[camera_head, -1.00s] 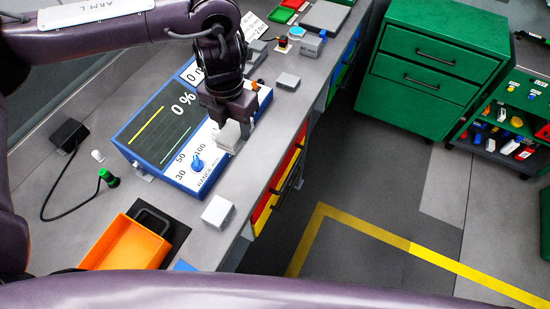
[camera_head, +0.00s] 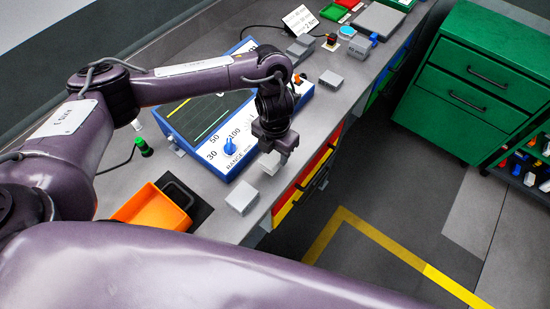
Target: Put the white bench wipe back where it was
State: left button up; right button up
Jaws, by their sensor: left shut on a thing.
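My left gripper (camera_head: 273,154) is shut on a small white block-like thing, which looks like the white bench wipe (camera_head: 269,163). It holds the wipe at the front right corner of the blue instrument (camera_head: 222,165), close above the grey bench. Whether the wipe touches the bench I cannot tell. A similar pale block (camera_head: 242,197) sits on the bench just nearer, apart from the held one. My right gripper is not in view.
An orange tray (camera_head: 148,208) stands at the near left of the bench (camera_head: 210,187). Another grey block (camera_head: 331,79) lies farther back. Coloured drawers (camera_head: 312,178) are under the bench's front edge. A green cabinet (camera_head: 477,75) stands across the open floor.

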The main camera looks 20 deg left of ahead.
aim_at(275, 154)
pick_arm(q)
jog(key=shift+f+b, duration=0.45)
jog(key=shift+f, duration=1.4)
jog(key=shift+f, duration=0.15)
jog(key=o, duration=1)
jog(key=shift+c, duration=0.2)
jog(key=shift+w+r, duration=0.1)
jog(key=shift+r, duration=0.45)
notch_tip(275, 154, up, 11)
jog(key=shift+r+p, duration=0.1)
jog(key=shift+p, duration=0.35)
